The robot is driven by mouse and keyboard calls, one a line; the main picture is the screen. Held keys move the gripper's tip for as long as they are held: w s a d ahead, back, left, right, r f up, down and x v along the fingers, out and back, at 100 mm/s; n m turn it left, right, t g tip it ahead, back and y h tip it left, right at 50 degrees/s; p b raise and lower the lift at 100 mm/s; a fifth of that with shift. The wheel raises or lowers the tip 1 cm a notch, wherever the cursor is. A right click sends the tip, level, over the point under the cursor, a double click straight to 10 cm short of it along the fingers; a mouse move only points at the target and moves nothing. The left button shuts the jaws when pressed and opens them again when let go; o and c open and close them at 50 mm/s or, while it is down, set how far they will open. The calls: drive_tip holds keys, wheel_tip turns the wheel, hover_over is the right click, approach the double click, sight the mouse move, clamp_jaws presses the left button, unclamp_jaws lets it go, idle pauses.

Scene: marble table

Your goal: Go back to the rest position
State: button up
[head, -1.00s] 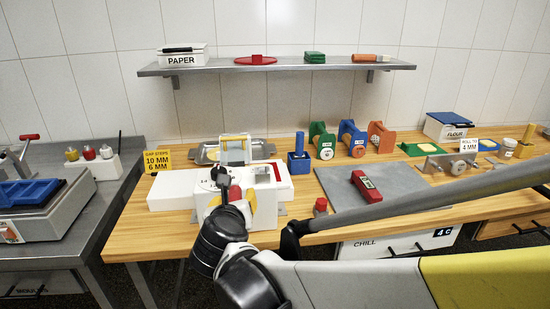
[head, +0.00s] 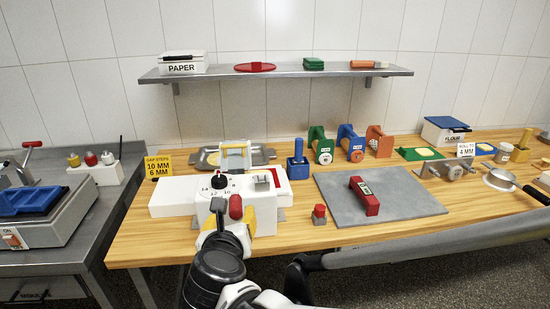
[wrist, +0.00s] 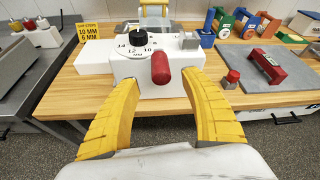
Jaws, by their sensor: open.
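My gripper (head: 226,228) is in front of the white machine (head: 265,213) at the wooden table's front edge. In the wrist view its two yellow fingers (wrist: 164,84) are spread apart with nothing between them. The machine's red handle (wrist: 160,68) shows just beyond the fingertips; the same red handle (head: 236,207) is in the head view. The machine's black dial (head: 220,181) with number marks is on its top. Whether a finger touches the machine cannot be told.
A red block-shaped tool (head: 364,196) lies on the grey slab (head: 420,198). A small red-topped piece (head: 319,214) stands left of the slab. Green, blue and orange rollers (head: 352,144) stand behind. A metal table with a scale (head: 40,225) is at left.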

drive_tip(key=s+d+f+m+g+h, duration=0.1)
drive_tip(key=d+m+g+h, duration=0.1)
drive_tip(key=d+m, duration=0.9)
drive_tip(key=s+d+f+m+g+h, duration=0.1)
drive_tip(key=s+d+m+g, duration=0.1)
drive_tip(key=d+m, duration=0.95)
drive_tip(key=s+d+f+m+g, duration=0.2)
drive_tip(key=s+d+m, duration=0.8)
drive_tip(key=m, duration=0.7)
drive_tip(key=shift+s+d+f+m+y, duration=0.25)
drive_tip(key=shift+s+d+m+y, duration=0.15)
drive_tip(key=shift+d, duration=0.1)
